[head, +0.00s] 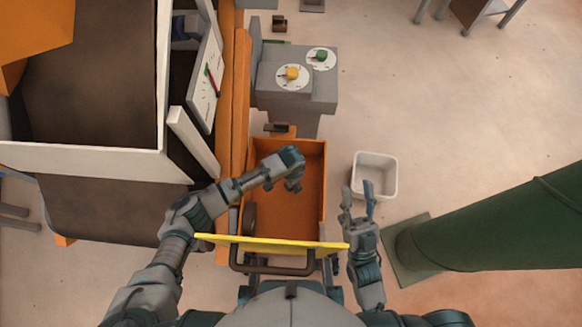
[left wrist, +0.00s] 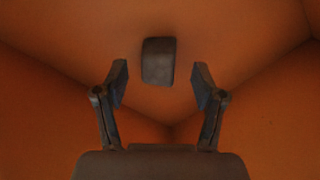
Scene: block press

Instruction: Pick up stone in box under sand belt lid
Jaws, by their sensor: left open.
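In the left wrist view a dark grey stone (left wrist: 158,58) lies on the floor of an orange box, just ahead of my left gripper (left wrist: 161,80). The two fingers are open and apart, with the stone beyond and between their tips, not gripped. In the head view my left arm reaches into the orange box (head: 313,160), and its gripper (head: 294,186) points down inside. The stone cannot be made out there. My right gripper (head: 358,203) is open and empty, to the right of the box. A yellow-edged panel (head: 272,243) with a dark handle lies across the box's near end.
A white bin (head: 375,175) stands on the floor right of the box. A grey control block (head: 300,95) with yellow and green knobs stands beyond the box. A large machine with a white frame (head: 90,160) fills the left. A green column (head: 500,230) is at right.

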